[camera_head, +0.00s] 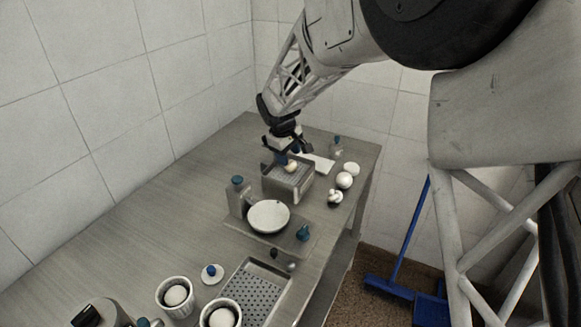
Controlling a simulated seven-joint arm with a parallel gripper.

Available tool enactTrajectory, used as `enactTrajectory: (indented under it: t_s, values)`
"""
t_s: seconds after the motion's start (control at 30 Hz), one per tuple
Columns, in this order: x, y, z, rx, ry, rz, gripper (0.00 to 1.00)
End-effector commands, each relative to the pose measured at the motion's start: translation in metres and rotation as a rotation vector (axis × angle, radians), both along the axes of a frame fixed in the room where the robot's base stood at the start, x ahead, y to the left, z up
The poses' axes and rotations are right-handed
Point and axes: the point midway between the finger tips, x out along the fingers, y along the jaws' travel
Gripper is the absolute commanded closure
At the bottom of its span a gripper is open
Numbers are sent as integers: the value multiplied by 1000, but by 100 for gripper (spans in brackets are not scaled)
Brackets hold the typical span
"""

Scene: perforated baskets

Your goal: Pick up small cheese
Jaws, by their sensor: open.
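A small pale rounded piece (291,166), which looks like the small cheese, sits in or just above a perforated metal basket (287,192) on the table. My gripper (281,163) reaches down over this basket, open, with its fingers close to the pale piece. Whether the fingers touch it is too small to tell. Part of the basket's inside is hidden by my gripper.
White rounded items (344,180) stand right of the basket, with a small bottle (336,146) behind. A perforated tray (256,287) lies nearer. The table's left side (150,215) is clear.

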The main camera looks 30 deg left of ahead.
Motion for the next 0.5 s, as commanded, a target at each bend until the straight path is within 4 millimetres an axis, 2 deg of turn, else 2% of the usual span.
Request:
enactTrajectory:
  t_s: [0.27, 0.5]
  values:
    - [2, 0, -6, -1, 0, 0, 50]
    - [8, -1, -32, -1, 2, -1, 50]
